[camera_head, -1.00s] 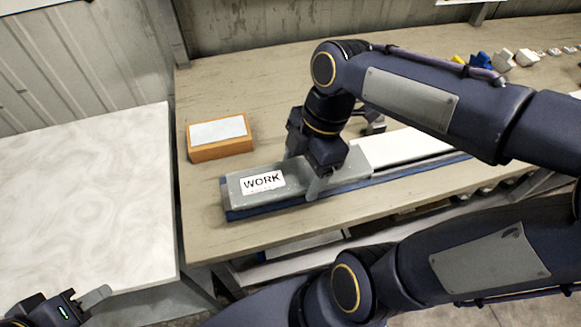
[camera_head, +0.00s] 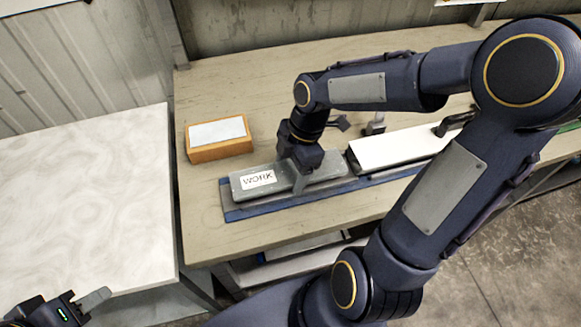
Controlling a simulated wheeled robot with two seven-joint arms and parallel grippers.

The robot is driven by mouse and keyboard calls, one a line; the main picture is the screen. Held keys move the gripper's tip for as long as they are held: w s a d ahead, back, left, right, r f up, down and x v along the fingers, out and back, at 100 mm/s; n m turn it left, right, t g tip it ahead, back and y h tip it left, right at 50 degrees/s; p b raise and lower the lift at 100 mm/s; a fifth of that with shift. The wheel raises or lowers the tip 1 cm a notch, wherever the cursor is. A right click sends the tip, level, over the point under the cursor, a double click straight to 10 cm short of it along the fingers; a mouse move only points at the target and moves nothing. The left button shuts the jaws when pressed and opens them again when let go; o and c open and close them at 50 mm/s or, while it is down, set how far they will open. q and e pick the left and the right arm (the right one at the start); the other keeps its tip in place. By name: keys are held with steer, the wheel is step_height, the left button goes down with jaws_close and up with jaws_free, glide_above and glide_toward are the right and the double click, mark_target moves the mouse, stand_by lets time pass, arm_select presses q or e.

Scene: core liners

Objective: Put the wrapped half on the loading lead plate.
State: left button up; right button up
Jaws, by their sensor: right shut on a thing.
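A grey half (camera_head: 325,171) with a white "WORK" label lies lengthwise over the left end of a long blue tray (camera_head: 285,202). My right gripper (camera_head: 302,178) is shut on it near its middle, from above. The tray's floor shows along the near side of the half, which appears slightly raised. I cannot tell which surface is the loading lead plate.
An orange-brown block with a pale top (camera_head: 219,138) stands behind the tray's left end on the wooden bench (camera_head: 205,220). A small metal clamp (camera_head: 376,124) stands behind the tray. A bare white marbled table (camera_head: 85,205) is at left, across a narrow gap.

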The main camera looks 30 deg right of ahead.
steer(key=shift+f, duration=0.1)
steer(key=o, duration=1.7)
steer(key=v, duration=1.1)
steer(key=shift+s+a+f+m+t+y+p, duration=0.25)
steer(key=shift+s+a+m+t, duration=0.55)
steer(key=shift+s+m, duration=1.8)
steer(key=shift+s+a+f+m+t+h+p, duration=0.1)
steer(key=shift+s+a+f+m+t, duration=0.7)
steer(key=shift+m, duration=3)
steer(key=shift+s+a+r+m+t+y+p, duration=0.3)
steer(key=shift+s+m+t, duration=0.8)
steer(key=shift+s+m, duration=1.7)
steer(key=shift+w+a+m, duration=0.1)
steer(key=shift+w+m, duration=0.3)
